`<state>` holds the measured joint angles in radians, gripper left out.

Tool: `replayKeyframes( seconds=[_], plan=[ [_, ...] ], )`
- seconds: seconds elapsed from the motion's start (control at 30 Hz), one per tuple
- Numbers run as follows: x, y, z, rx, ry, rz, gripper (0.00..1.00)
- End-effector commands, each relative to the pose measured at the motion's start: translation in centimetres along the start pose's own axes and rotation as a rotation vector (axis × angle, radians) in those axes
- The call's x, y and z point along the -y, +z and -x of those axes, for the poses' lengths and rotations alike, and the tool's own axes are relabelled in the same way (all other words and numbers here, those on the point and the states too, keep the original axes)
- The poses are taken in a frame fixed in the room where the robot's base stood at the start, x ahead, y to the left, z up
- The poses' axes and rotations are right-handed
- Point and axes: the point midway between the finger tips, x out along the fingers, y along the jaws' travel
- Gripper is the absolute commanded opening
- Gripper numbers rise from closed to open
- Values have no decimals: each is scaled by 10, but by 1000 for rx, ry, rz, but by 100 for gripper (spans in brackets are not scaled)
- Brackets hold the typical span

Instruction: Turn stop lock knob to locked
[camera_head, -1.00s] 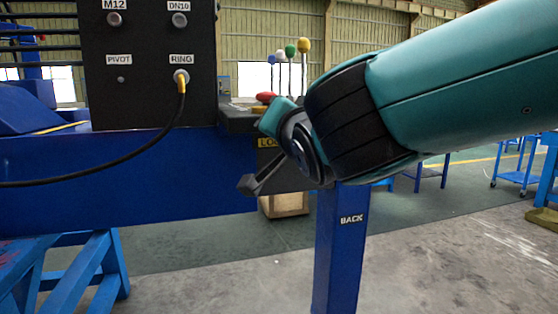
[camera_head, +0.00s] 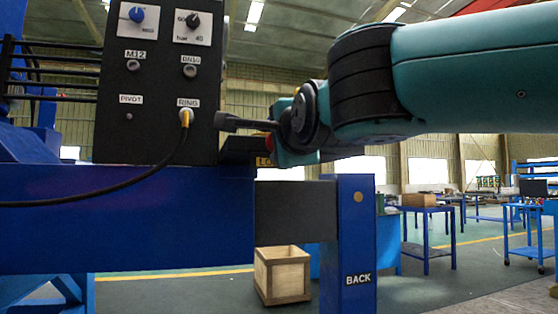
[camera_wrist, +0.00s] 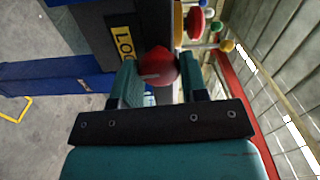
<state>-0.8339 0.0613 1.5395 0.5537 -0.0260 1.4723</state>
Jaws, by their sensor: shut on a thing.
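The red stop lock knob (camera_wrist: 162,64) has a pale pointer line. In the wrist view it sits between the two teal fingers of my gripper (camera_wrist: 158,78), which is shut on it. A yellow label (camera_wrist: 126,43) beside the knob shows only part of its word, "LOC". A bit of the yellow label (camera_head: 263,162) shows there. I cannot tell which marked position the pointer meets.
A red button on a yellow base (camera_wrist: 195,22) is close beyond the right finger, with several coloured lever balls (camera_wrist: 227,46) farther off. A black panel (camera_head: 150,95) with a cable stands left of my wrist. A wooden crate (camera_head: 283,275) lies below, beside the post marked BACK (camera_head: 350,250).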

Motion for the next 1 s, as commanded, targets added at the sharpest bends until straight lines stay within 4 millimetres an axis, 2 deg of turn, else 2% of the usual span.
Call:
replayKeyframes(
  seconds=[0.3, 0.83, 0.87, 0.93, 1.0],
  plan=[
    [-2, 1, 0, 1, 0, -112, 16],
    [0, 0, 0, 1, 0, -131, 16],
    [0, 0, 0, 1, 0, -131, 47],
    [0, 0, 0, 0, 0, -130, 63],
    [0, 0, 0, 0, 0, -130, 64]
  ],
)
